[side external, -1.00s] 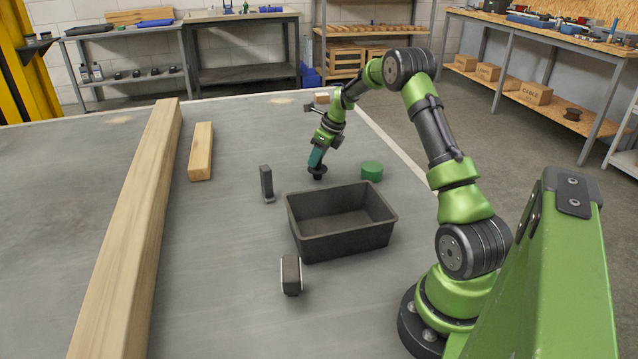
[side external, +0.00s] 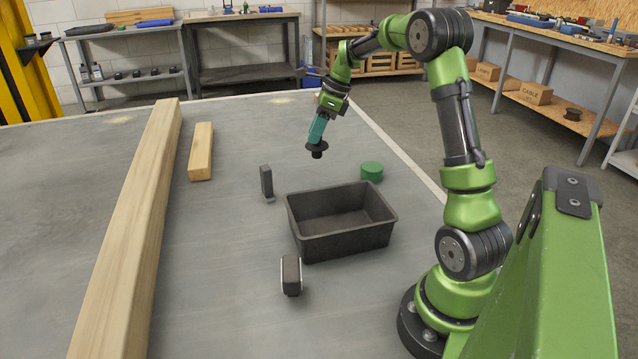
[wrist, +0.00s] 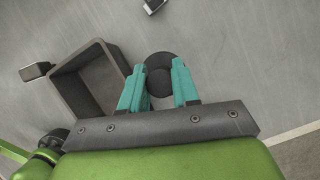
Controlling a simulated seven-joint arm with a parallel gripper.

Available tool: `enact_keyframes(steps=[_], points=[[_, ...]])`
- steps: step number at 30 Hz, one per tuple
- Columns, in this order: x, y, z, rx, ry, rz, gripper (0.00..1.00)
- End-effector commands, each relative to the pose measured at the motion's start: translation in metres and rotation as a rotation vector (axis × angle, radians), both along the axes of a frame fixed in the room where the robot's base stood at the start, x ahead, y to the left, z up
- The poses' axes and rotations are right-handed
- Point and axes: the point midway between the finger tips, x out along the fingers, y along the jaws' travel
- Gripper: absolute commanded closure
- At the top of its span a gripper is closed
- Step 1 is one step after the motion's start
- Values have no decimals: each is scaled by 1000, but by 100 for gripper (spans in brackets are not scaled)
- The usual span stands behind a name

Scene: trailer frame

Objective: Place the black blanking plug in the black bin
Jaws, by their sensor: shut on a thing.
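The black blanking plug (side external: 317,150) is a round flanged piece held at the tips of my gripper (side external: 318,136), above the grey table behind the bin. In the wrist view the plug (wrist: 159,72) shows as a dark disc between the teal fingers of my gripper (wrist: 157,88), which are shut on it. The black bin (side external: 341,239) is an open, empty box on the table, in front of and below the plug. In the wrist view the bin (wrist: 75,110) lies left of the fingers.
A green round cap (side external: 372,171) lies behind the bin. A short wood piece (side external: 201,152) and a long timber (side external: 135,235) lie further left.

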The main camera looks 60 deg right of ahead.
Motion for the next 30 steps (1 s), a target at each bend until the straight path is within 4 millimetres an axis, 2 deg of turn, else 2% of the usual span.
enact_keyframes(steps=[1,6,13,17,22,30], points=[[-12,14,1,2,0,96,100],[-53,58,-5,1,0,475,100],[-105,103,-16,3,-1,964,100],[-121,114,-23,1,-3,1154,100],[-125,116,-29,1,-4,1265,100],[-125,115,-77,2,-6,1273,100]])
